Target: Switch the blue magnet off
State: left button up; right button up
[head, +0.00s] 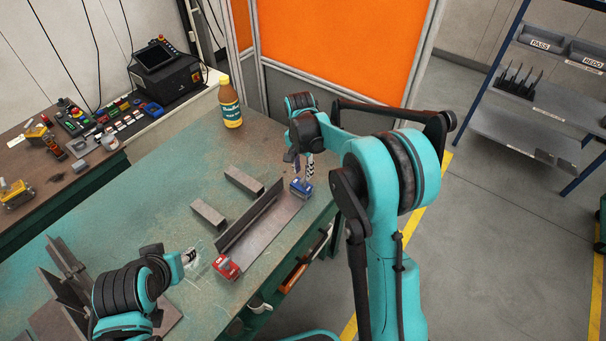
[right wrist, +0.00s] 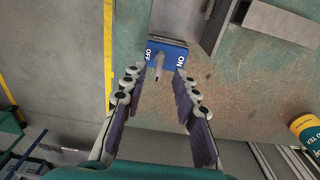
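The blue magnet (head: 301,188) sits at the far end of an angle-shaped steel piece (head: 252,222) on the green table. In the right wrist view, the blue magnet (right wrist: 169,57) shows OFF on its left and ON on its right. A pale lever (right wrist: 159,66) stands out between the words, nearer OFF; its exact setting is unclear. My right gripper (head: 303,170) is just above the magnet. In the right wrist view, its fingers (right wrist: 159,78) are apart, either side of the lever, with nothing gripped. My left gripper (head: 190,257) is near the red magnet (head: 227,267); its fingers are too small to judge.
Two steel bars (head: 244,180) lie behind the angle piece. A yellow bottle (head: 229,103) stands at the table's back edge. Steel plates (head: 68,275) stand at the left front. A control bench (head: 90,160) is at the left, and a shelf rack (head: 530,115) at the right.

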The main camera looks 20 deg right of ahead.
aim_at(302, 179)
notch_tip(302, 179, up, 9)
jog(key=shift+s+a, duration=0.15)
jog(key=shift+f, duration=0.1)
dwell(0.3)
jog(key=s+r+n+t, duration=0.2)
jog(key=s+r+n, duration=0.1)
jog(key=s, duration=0.4)
jog(key=s+r+n+t, duration=0.2)
jog(key=s+r, duration=0.1)
jog(key=s, duration=0.4)
jog(key=s+f+n+t, duration=0.1)
jog(key=s+f+n, duration=0.1)
jog(key=s, duration=0.3)
jog(key=s+f+n+t, duration=0.2)
jog(key=s+n, duration=0.1)
jog(key=s, duration=0.3)
jog(key=shift+d+f+n, duration=0.25)
jog(key=shift+n, duration=0.05)
